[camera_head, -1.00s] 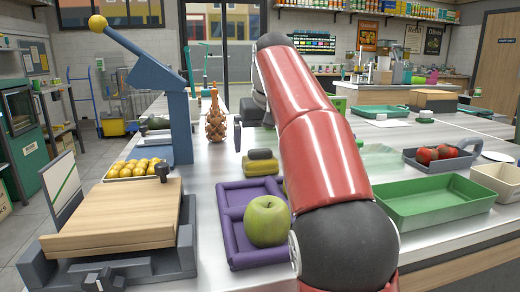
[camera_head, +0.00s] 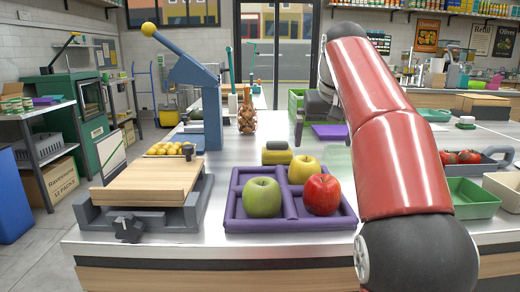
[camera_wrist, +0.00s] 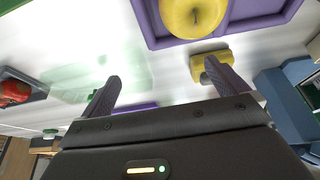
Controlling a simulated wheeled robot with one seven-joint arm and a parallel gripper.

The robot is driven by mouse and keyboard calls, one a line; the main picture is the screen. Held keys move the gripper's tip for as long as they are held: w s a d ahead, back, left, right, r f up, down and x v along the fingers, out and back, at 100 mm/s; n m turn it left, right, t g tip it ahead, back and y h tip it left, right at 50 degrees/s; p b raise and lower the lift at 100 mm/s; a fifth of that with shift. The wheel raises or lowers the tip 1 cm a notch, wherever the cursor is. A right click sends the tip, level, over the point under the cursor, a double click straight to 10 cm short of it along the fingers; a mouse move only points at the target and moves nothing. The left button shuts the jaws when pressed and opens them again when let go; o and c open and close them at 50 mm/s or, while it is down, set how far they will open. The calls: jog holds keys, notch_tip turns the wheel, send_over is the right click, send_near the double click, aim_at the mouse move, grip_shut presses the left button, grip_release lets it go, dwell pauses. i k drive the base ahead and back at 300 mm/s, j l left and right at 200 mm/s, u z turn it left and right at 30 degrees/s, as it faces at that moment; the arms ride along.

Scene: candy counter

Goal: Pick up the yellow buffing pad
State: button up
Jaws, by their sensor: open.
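The yellow buffing pad (camera_head: 277,157), with a dark grip on top, lies on the steel counter just behind the purple tray (camera_head: 233,206). In the wrist view the pad (camera_wrist: 196,66) shows at upper right, behind my right-hand finger, which covers part of it. My gripper (camera_wrist: 164,86) is open, with nothing between its two dark fingers. The pad lies off toward one side rather than centred between them. Whether the finger touches it I cannot tell. In the head view my arm hides most of the gripper.
The purple tray holds a green apple (camera_head: 262,197), a yellow apple (camera_head: 304,168) and a red apple (camera_head: 322,194). A blue lever press (camera_head: 207,100) and a wooden-topped scale (camera_head: 150,183) stand left. A green tray (camera_head: 468,198) and a tomato tray (camera_head: 488,166) are at right.

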aim_at(275, 152)
jog(key=k+l, duration=0.25)
jog(key=l, duration=0.15)
jog(key=k+l, duration=0.25)
jog(key=l, duration=0.15)
jog(key=k+l, duration=0.25)
jog(key=l, duration=0.15)
